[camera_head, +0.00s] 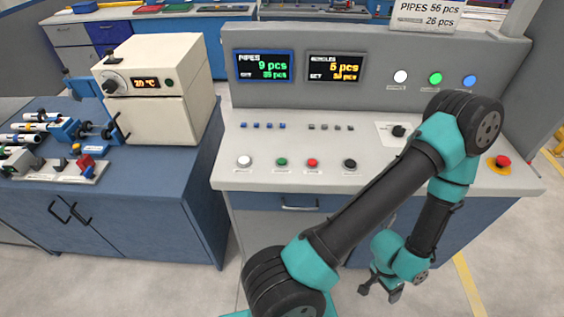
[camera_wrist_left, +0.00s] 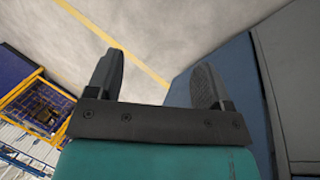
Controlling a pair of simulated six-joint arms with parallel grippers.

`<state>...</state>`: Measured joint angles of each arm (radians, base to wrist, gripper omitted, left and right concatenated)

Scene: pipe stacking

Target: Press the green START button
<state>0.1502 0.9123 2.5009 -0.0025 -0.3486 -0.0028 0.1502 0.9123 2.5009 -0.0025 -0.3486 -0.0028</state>
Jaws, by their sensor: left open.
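The green button (camera_head: 281,162) sits on the light sloped panel of the control desk, between a white button (camera_head: 244,162) and a red button (camera_head: 312,163). Its label is too small to read. My left gripper (camera_head: 380,291) hangs low in front of the desk, to the right of and well below the green button, touching nothing. In the left wrist view the left gripper (camera_wrist_left: 158,85) is open and empty, with floor between its fingers. The green button is not in the wrist view. My right gripper is not in view.
A black button (camera_head: 349,164) and a red emergency-type button (camera_head: 503,162) are also on the panel. Two displays (camera_head: 263,66) and a green lamp (camera_head: 435,79) are on the upright back. A cream oven (camera_head: 158,85) stands on the blue bench at left.

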